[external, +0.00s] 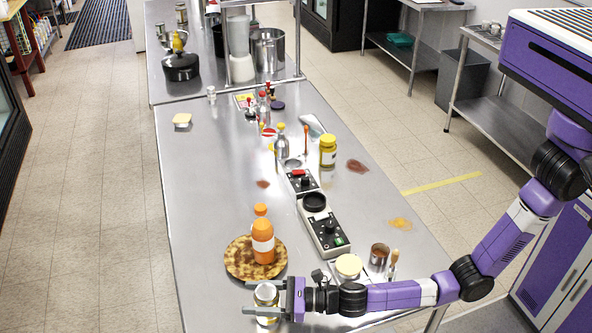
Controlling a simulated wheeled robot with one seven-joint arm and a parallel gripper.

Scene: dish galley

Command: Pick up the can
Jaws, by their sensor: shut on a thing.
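The can (266,294) is a small silvery cylinder with a pale yellowish top, at the near end of the steel table in the external view. My gripper (252,298) reaches in from the right and is shut on the can, with one finger on its far side and one on its near side. The fingers hide part of the can's side. It looks upright. I cannot tell whether its bottom touches the table.
An orange bottle (263,240) stands on a round brown board (239,264) just behind the can. A jar (348,267), a metal cup (379,255) and a scale-like device (325,232) stand to the right. The table's left side (200,190) is mostly clear.

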